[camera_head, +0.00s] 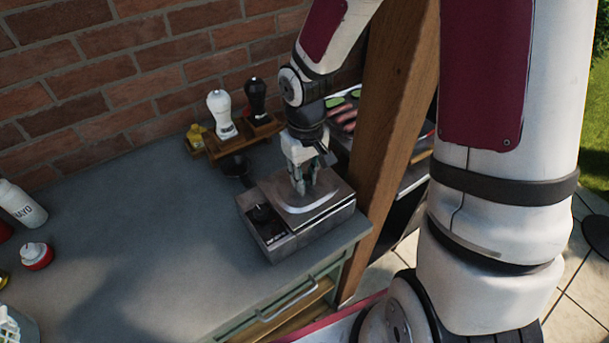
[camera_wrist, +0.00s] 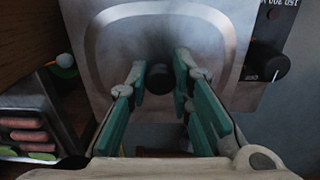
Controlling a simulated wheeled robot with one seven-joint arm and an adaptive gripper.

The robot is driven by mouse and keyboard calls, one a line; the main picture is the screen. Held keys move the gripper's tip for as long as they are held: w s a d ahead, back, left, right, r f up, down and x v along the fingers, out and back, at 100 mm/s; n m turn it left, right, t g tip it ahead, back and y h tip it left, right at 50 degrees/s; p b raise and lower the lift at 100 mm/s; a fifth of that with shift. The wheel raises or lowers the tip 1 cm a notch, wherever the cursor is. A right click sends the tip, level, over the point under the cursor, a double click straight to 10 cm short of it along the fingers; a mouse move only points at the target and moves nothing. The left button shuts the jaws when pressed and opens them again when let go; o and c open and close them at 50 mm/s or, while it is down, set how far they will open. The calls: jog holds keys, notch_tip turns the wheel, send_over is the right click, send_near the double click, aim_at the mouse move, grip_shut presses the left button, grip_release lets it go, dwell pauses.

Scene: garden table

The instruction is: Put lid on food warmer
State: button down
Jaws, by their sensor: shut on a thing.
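The food warmer (camera_head: 284,238) is a grey metal box with a black dial on its front, near the right front edge of the counter. It also shows in the wrist view (camera_wrist: 252,97). The lid (camera_head: 315,203) is a metal, rounded rectangle over the top of the warmer; in the wrist view the lid (camera_wrist: 160,30) lies within the warmer's outline. I cannot tell whether it rests fully or hangs slightly above. My gripper (camera_head: 304,187) points down and is shut on the lid's dark knob (camera_wrist: 159,79), between its green-padded fingers.
A wooden rack (camera_head: 240,137) with white and black bottles (camera_head: 221,113) stands behind the warmer. A wooden post (camera_head: 392,130) and a grill with sausages (camera_wrist: 27,136) are close on the right in the head view.

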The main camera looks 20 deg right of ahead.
aim_at(305, 177)
jog(key=shift+f+b, duration=0.4)
jog(key=shift+f, duration=0.45)
jog(key=c, duration=1.3)
grip_release()
jog(key=shift+c, duration=0.2)
notch_tip(305, 177, up, 11)
jog(key=shift+f, duration=0.15)
jog(key=s+r+m+t, duration=0.2)
jog(key=s+r+t, duration=0.3)
jog(key=s+r, duration=0.9)
jog(key=shift+r+t, duration=0.3)
jog(key=shift+r, duration=0.65)
